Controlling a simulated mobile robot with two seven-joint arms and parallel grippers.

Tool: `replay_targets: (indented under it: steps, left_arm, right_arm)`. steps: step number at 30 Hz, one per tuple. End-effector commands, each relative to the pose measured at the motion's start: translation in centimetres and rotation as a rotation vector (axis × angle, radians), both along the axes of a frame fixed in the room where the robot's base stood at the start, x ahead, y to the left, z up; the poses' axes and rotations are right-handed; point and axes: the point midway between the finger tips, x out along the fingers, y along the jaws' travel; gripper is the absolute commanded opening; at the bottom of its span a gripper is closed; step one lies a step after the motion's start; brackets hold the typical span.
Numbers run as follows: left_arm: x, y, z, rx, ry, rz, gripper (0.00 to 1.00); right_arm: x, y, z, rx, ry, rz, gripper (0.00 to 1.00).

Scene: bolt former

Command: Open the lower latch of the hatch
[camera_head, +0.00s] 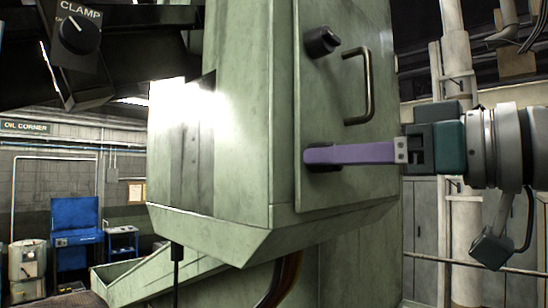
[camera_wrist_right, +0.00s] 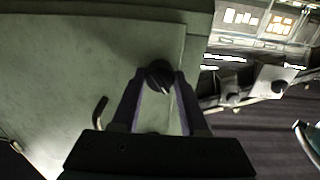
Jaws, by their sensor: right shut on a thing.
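The green hatch door (camera_head: 345,120) is closed on the green machine. The black lower latch knob sits near the door's lower left corner. In the head view my fingers cover nearly all of it. In the right wrist view the latch knob (camera_wrist_right: 159,74) shows between my fingertips. My right gripper (camera_head: 310,157) reaches in from the right, its purple fingers closed around the latch knob; it also shows in the wrist view (camera_wrist_right: 164,80). The exact turn of the lower latch is hard to tell. My left gripper is not in view.
The black upper latch (camera_head: 321,42) sits above on the same door. A bar handle (camera_head: 366,85) stands out from the door, above and right of my fingers. A CLAMP knob panel (camera_head: 78,36) hangs at upper left. A blue workstation (camera_head: 75,230) stands far back left.

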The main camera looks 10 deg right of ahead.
Motion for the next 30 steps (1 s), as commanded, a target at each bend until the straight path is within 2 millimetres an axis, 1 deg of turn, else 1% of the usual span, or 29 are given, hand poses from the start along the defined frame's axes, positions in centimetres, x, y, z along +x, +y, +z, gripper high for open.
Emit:
replay_targets:
  steps: [9,17,18,21,26,27,30]
  left_arm:
    - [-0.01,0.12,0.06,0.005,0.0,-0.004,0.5]
    - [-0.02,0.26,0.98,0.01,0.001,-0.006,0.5]
    - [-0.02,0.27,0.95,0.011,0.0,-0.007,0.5]
    - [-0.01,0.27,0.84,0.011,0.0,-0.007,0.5]
    - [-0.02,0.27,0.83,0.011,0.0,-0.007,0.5]
    - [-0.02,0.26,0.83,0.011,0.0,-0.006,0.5]
    - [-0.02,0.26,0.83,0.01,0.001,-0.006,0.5]
  right_arm:
    - [0.0,0.0,0.03,0.014,0.011,0.0,0.0]
    - [0.0,0.04,0.05,0.333,0.261,0.0,0.0]
    - [0.0,0.02,-0.02,0.398,0.311,0.0,0.0]
    - [0.01,0.01,-0.04,0.518,0.404,0.0,0.0]
    - [0.01,-0.02,0.01,0.535,0.418,0.0,0.0]
    - [0.01,-0.02,0.01,0.535,0.417,0.0,0.45]
    - [0.01,-0.01,0.0,0.534,0.416,0.0,0.56]
